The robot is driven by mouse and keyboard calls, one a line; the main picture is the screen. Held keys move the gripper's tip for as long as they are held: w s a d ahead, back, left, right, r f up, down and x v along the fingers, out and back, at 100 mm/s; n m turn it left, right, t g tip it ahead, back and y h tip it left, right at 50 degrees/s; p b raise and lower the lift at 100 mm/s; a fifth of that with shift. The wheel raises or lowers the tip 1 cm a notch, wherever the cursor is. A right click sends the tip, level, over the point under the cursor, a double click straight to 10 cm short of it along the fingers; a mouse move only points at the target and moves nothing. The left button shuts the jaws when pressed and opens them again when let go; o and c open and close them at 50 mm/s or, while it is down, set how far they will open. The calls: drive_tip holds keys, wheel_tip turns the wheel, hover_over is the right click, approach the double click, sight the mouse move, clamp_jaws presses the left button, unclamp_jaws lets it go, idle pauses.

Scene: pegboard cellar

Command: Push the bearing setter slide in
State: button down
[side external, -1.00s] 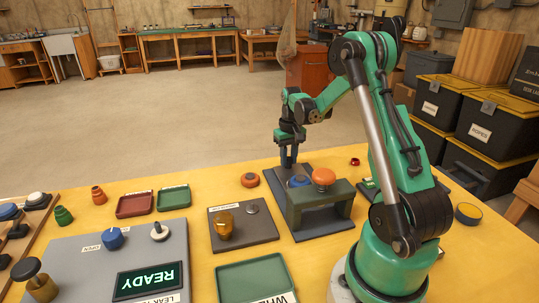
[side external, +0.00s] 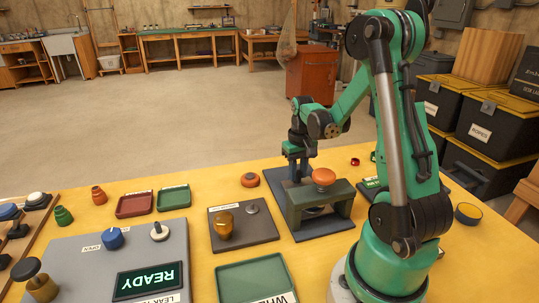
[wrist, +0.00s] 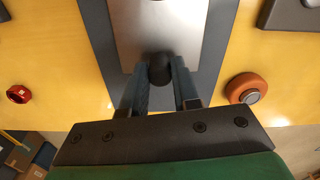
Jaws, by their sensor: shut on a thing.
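The bearing setter has a dark base plate (side external: 275,180), a green bridge (side external: 342,197) and an orange knob (side external: 323,177) on top. In the wrist view its pale metal slide (wrist: 160,25) lies on the blue-grey base, with a round black knob (wrist: 161,70) at its near end. My gripper (wrist: 162,85) is shut on this black knob, one finger on each side. In the side view my gripper (side external: 298,174) is low, close behind the bridge, with its fingertips partly hidden. A dark round part (side external: 315,210) shows in the bridge's opening.
An orange-brown ring part (side external: 250,180) and a small red part (side external: 355,161) lie on either side of the setter. A plate with an amber knob (side external: 224,230), a green tray (side external: 255,280) and a grey READY panel (side external: 60,255) stand nearby on the yellow table.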

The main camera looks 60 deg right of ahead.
sight(299, 174)
drive_tip(key=shift+s+a, duration=0.25)
drive_tip(key=c, duration=0.7)
unclamp_jaws()
drive_tip(key=shift+o, duration=0.2)
drive_tip(key=shift+r, duration=2.85)
